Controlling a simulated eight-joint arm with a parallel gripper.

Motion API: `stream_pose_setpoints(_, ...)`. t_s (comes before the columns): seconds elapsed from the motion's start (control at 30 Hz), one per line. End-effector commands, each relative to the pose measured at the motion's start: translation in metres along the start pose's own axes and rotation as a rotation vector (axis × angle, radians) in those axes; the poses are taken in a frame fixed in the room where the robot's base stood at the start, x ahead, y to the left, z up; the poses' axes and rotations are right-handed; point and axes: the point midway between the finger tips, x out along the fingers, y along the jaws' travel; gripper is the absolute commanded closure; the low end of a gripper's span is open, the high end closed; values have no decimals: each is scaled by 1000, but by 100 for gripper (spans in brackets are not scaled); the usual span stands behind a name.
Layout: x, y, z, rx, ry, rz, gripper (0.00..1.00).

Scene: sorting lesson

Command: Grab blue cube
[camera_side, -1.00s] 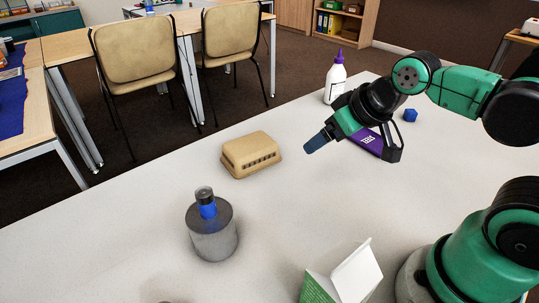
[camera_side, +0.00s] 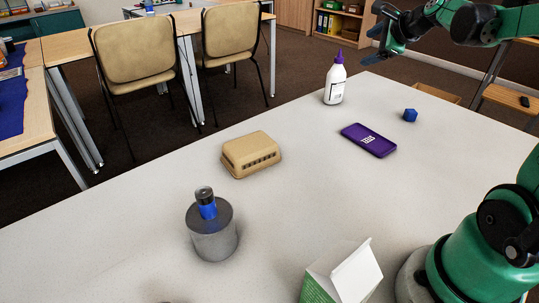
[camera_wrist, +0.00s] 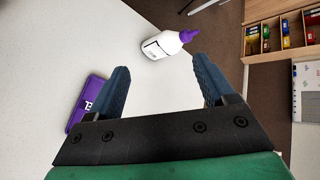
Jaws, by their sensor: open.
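The blue cube does not show in the wrist view.
A white bottle with purple cap (camera_side: 335,82) stands left of the cube. A flat purple box (camera_side: 369,140) lies nearer.

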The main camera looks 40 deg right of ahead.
Motion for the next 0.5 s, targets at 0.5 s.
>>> stream_pose_setpoints(0.5,31,-33,-225,1259,-17,-429,24)
